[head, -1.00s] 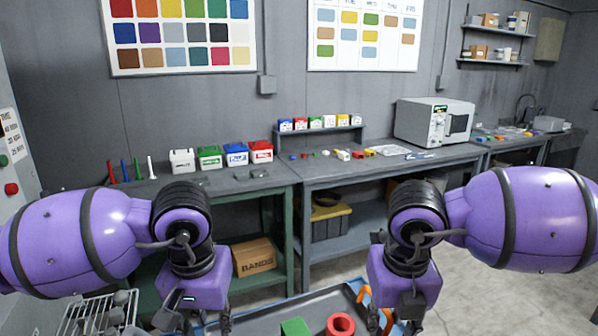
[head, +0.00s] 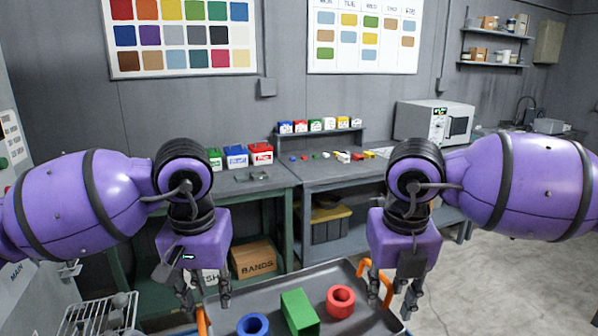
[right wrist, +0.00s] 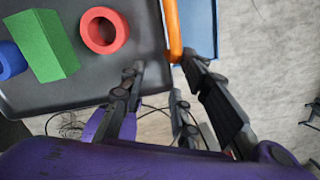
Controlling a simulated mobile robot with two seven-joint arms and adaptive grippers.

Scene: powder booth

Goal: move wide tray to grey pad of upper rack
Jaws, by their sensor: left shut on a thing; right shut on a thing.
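The wide tray (head: 270,290) is dark grey with orange handles at its left and right ends. It holds a blue ring (head: 253,325), a green block (head: 299,312) and a red ring (head: 341,301). My left gripper (head: 206,302) is shut on the left handle (head: 202,321), mostly hidden at the bottom edge. My right gripper (head: 397,302) is shut on the right handle (head: 386,288); in the right wrist view the handle (right wrist: 172,30) runs between the fingers (right wrist: 163,70). I cannot make out the grey pad or upper rack.
A wire rack with grey pieces (head: 100,316) stands at lower left. Green and grey benches (head: 340,172) with small boxes line the wall. A blue surface (right wrist: 200,25) lies below the tray. Open floor (head: 500,270) is at right.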

